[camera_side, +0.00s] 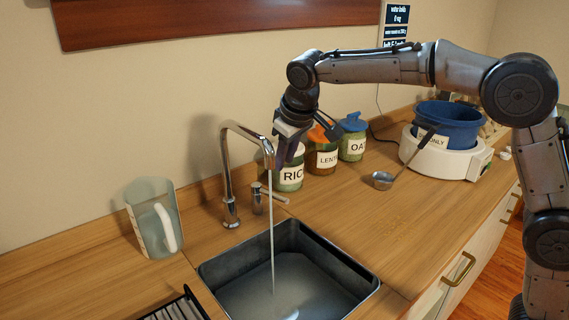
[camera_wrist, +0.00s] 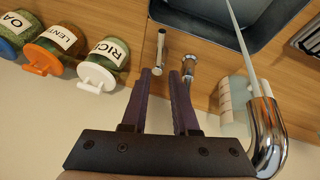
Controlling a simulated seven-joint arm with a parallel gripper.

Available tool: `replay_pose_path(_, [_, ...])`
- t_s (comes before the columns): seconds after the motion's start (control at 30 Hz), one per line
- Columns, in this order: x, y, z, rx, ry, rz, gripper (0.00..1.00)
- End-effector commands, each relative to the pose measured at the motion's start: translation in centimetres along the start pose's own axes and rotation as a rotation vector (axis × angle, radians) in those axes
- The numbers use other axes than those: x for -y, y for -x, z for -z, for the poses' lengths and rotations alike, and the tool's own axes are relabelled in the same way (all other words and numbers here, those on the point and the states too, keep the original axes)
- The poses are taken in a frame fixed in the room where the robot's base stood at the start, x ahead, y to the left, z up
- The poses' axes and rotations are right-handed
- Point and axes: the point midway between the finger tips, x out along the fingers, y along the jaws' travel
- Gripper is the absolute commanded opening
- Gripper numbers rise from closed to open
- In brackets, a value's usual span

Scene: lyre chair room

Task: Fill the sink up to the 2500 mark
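The sink (camera_side: 325,254) is a dark basin set in the wooden counter; its edge also shows in the wrist view (camera_wrist: 205,28). A thin stream of water (camera_side: 271,225) runs from the chrome tap (camera_side: 227,170) into it, and pale water seems to cover the bottom. I cannot make out a 2500 mark. The tap's lever (camera_side: 272,196) points right from its post; it also shows in the wrist view (camera_wrist: 160,48), just beyond my fingertips. My gripper (camera_side: 283,162) is above and behind the lever, its purple fingers (camera_wrist: 164,72) apart with nothing between them.
A clear measuring jug (camera_side: 147,232) stands left of the tap. Jars labelled RICE (camera_side: 290,177), LENT (camera_side: 321,158) and OAT (camera_side: 352,145) line the wall. A ladle (camera_side: 384,181) and a white appliance with a blue pot (camera_side: 449,126) are at right. A dark rack (camera_side: 178,308) is lower left.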

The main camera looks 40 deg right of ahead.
Motion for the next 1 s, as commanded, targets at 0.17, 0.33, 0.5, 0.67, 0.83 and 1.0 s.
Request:
replay_pose_path(0.17, [-3.5, -2.5, -0.7, 0.089, -0.039, 0.119, 0.0])
replay_pose_path(0.33, [-8.1, -4.7, -1.1, 0.111, -0.073, 0.359, 0.0])
replay_pose_path(0.5, [-11.9, -5.2, -0.6, 0.027, -0.078, 0.541, 0.0])
replay_pose_path(0.67, [-13.2, -5.2, -0.3, -0.029, -0.071, 0.608, 0.0])
replay_pose_path(0.83, [-12.4, -6.3, -0.2, -0.034, -0.066, 0.615, 0.0])
replay_pose_path(1.0, [-10.6, -8.9, -0.1, -0.031, -0.067, 0.615, 0.0])
